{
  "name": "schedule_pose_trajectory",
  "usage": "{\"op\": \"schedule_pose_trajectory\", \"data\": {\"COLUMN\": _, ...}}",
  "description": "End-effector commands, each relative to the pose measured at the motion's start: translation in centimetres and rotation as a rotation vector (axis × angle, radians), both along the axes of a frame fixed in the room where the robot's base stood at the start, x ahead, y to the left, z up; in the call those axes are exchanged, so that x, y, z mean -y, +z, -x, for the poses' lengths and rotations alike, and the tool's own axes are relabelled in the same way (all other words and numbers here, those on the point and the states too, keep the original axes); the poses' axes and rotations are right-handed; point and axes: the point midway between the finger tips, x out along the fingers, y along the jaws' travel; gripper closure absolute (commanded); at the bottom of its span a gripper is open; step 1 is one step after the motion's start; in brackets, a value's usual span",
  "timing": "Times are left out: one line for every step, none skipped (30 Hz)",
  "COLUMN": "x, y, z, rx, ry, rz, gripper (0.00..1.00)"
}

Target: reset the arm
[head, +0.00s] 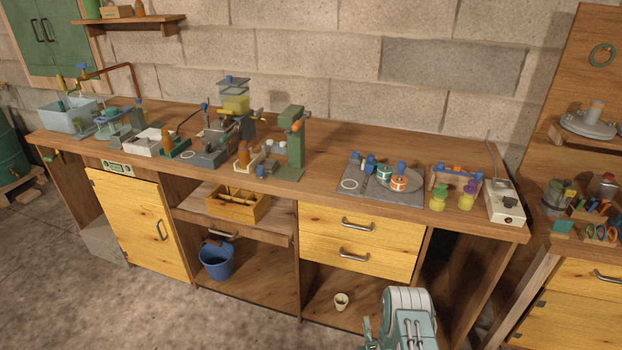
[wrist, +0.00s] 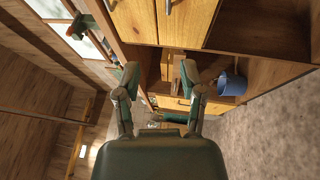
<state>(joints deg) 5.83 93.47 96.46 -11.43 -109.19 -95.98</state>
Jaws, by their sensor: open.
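My gripper (wrist: 158,75) shows in the wrist view with its two dark fingers spread apart. It is open, and nothing sits between the fingertips. Behind the gap are wooden drawer fronts and part of the bench, some distance off. In the head view a pale green and white part of my own body shows at the bottom edge, right of centre, in front of the bench. My gripper's fingers cannot be made out there.
A long wooden workbench (head: 335,160) bears a green press (head: 292,145), a grey tray (head: 350,187) and several tools. A blue bucket (head: 216,261) and a small cup (head: 341,301) stand on its lower shelves. The bucket also shows in the wrist view (wrist: 232,84). Concrete floor (head: 120,310) lies clear at left.

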Motion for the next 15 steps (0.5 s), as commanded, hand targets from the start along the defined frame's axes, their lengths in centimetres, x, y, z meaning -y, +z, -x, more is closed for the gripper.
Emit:
{"op": "schedule_pose_trajectory", "data": {"x": 0.0, "y": 0.0, "z": 0.0, "rx": 0.0, "ry": 0.0, "rz": 0.0, "gripper": 0.48}}
{"op": "schedule_pose_trajectory", "data": {"x": 0.0, "y": 0.3, "z": -0.3, "rx": 0.0, "ry": 0.0, "rz": -0.003, "gripper": 0.48}}
{"op": "schedule_pose_trajectory", "data": {"x": 0.0, "y": 0.7, "z": -0.7, "rx": -0.006, "ry": 0.002, "rz": -0.009, "gripper": 0.48}}
{"op": "schedule_pose_trajectory", "data": {"x": 0.0, "y": 0.8, "z": -0.9, "rx": -0.01, "ry": 0.003, "rz": -0.013, "gripper": 0.48}}
{"op": "schedule_pose_trajectory", "data": {"x": 0.0, "y": 0.9, "z": -1.1, "rx": -0.017, "ry": 0.004, "rz": -0.016, "gripper": 0.48}}
{"op": "schedule_pose_trajectory", "data": {"x": 0.0, "y": 1.3, "z": -1.5, "rx": -0.021, "ry": 0.005, "rz": -0.022, "gripper": 0.48}}
{"op": "schedule_pose_trajectory", "data": {"x": 0.1, "y": 1.5, "z": -1.7, "rx": -0.026, "ry": 0.006, "rz": -0.025, "gripper": 0.48}}
{"op": "schedule_pose_trajectory", "data": {"x": 0.1, "y": 1.7, "z": -1.9, "rx": -0.032, "ry": 0.006, "rz": -0.03, "gripper": 0.48}}
{"op": "schedule_pose_trajectory", "data": {"x": 0.1, "y": 2.0, "z": -2.3, "rx": -0.038, "ry": 0.007, "rz": -0.037, "gripper": 0.48}}
{"op": "schedule_pose_trajectory", "data": {"x": 0.1, "y": 2.3, "z": -2.6, "rx": -0.044, "ry": 0.009, "rz": -0.041, "gripper": 0.48}}
{"op": "schedule_pose_trajectory", "data": {"x": 0.1, "y": 2.5, "z": -2.8, "rx": -0.05, "ry": 0.009, "rz": -0.046, "gripper": 0.48}}
{"op": "schedule_pose_trajectory", "data": {"x": 0.1, "y": 3.0, "z": -3.3, "rx": -0.058, "ry": 0.01, "rz": -0.054, "gripper": 0.48}}
{"op": "schedule_pose_trajectory", "data": {"x": 0.1, "y": 3.3, "z": -3.6, "rx": -0.066, "ry": 0.011, "rz": -0.061, "gripper": 0.48}}
{"op": "schedule_pose_trajectory", "data": {"x": 0.1, "y": 3.6, "z": -3.9, "rx": -0.072, "ry": 0.011, "rz": -0.066, "gripper": 0.48}}
{"op": "schedule_pose_trajectory", "data": {"x": 0.1, "y": 4.2, "z": -4.4, "rx": -0.082, "ry": 0.011, "rz": -0.076, "gripper": 0.48}}
